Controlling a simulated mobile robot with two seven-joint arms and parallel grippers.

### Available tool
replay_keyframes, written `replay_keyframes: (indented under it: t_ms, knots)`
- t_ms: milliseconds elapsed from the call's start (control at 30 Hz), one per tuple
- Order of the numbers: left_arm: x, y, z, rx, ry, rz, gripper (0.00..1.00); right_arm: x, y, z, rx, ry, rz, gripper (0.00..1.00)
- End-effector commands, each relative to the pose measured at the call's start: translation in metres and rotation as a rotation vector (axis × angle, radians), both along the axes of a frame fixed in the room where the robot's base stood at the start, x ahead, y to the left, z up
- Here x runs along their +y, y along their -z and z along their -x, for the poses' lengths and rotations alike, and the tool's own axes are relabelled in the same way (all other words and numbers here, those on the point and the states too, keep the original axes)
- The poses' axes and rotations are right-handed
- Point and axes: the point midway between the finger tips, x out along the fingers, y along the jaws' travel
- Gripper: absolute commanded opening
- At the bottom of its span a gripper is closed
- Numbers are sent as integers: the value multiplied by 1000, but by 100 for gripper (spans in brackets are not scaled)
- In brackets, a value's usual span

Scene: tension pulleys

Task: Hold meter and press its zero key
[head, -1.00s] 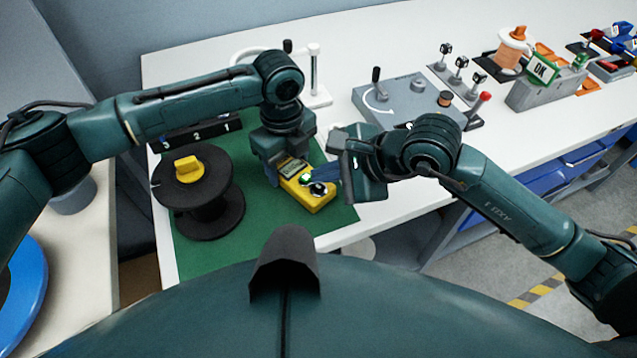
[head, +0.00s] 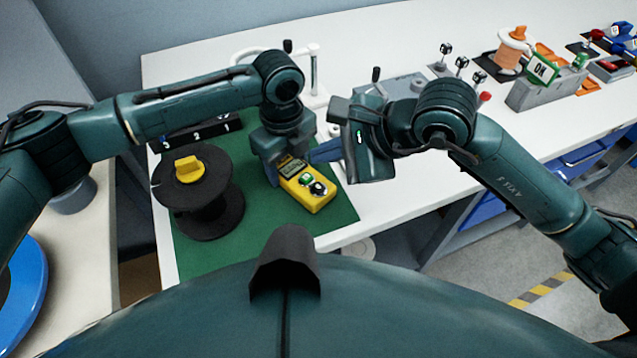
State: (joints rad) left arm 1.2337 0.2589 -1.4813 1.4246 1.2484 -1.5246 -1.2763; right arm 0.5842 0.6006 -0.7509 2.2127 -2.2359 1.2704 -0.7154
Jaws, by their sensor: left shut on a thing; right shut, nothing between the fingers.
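The yellow meter (head: 317,200) lies on the green mat (head: 266,228), with a small display, a green key (head: 306,179) and a dark round knob (head: 318,188) on its face. My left gripper (head: 279,172) is shut on the meter's far end, at the display side. My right gripper (head: 318,154) is shut and empty. Its fingertips are above and to the right of the meter's far end, apart from the green key. The key is in plain view.
A black spool with a yellow knob (head: 188,167) stands left of the meter. A grey box with a lever (head: 402,86) is behind my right gripper. The white table (head: 392,208) is clear right of the mat.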

Motion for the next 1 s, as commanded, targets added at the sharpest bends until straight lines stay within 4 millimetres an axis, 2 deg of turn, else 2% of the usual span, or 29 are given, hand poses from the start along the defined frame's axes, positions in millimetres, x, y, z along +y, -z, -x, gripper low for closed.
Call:
replay_keyframes:
  t_ms: [267,300,600,867,1000]
  knots:
    - [0,0,0,-1,0,1,23,0,0,0,0,0,0,0]
    - [0,0,0,-1,0,1,58,0,0,0,0,0,0,0]
    - [0,0,0,0,0,0,81,0,0,0,0,0,0,0]
    - [0,-2,0,-1,0,1,81,0,0,0,0,0,0,0]
    - [0,-16,0,-2,1,1,81,0,0,0,0,0,0,0]
